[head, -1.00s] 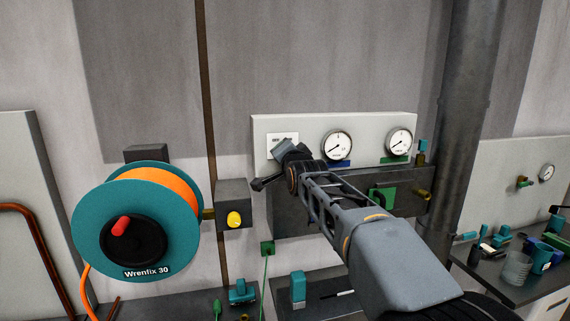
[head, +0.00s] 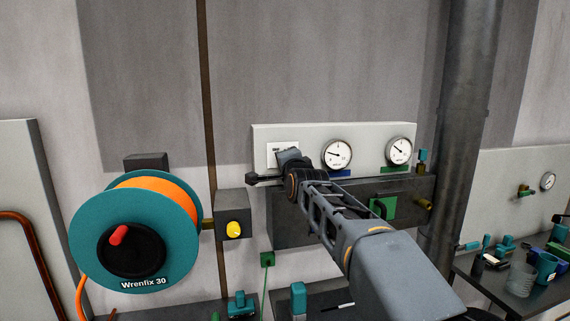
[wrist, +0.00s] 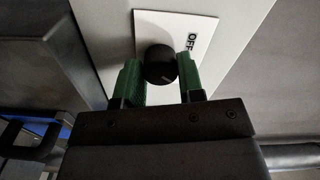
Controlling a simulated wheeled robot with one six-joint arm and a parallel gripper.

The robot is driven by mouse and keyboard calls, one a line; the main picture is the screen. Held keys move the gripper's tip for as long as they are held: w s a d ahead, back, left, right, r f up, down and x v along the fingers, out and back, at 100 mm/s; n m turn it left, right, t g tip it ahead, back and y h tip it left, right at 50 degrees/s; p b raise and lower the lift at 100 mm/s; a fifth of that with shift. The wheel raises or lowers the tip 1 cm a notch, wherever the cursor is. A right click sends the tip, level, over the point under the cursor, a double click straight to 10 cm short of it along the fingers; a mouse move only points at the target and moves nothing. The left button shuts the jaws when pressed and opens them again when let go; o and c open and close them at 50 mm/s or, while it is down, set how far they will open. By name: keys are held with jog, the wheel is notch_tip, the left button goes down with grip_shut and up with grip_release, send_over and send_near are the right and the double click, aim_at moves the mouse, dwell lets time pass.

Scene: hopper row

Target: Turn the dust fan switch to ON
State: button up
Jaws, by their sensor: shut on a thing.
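The dust fan switch is a round black knob (wrist: 160,64) on a white plate (wrist: 190,30), with the word OFF showing at the plate's right in the wrist view. A pale mark shows on the knob's face. The green fingers of my gripper (wrist: 158,70) stand on both sides of the knob and are shut on it. In the head view my gripper (head: 288,156) covers the knob and part of the plate (head: 275,148). The plate's other lettering is hidden or too small to read.
Two dial gauges (head: 337,154) sit right of the plate on the light panel (head: 370,130). A dark box (head: 290,232) juts out below. A teal hose reel (head: 170,265) and a yellow button (head: 233,229) are to the left. A thick pipe (head: 468,90) stands to the right.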

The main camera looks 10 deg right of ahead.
jog(key=o, duration=0.9)
jog(key=s+p, duration=0.1)
jog(key=s, duration=1.3)
jog(key=shift+p, duration=0.3)
jog(key=shift+w, duration=0.1)
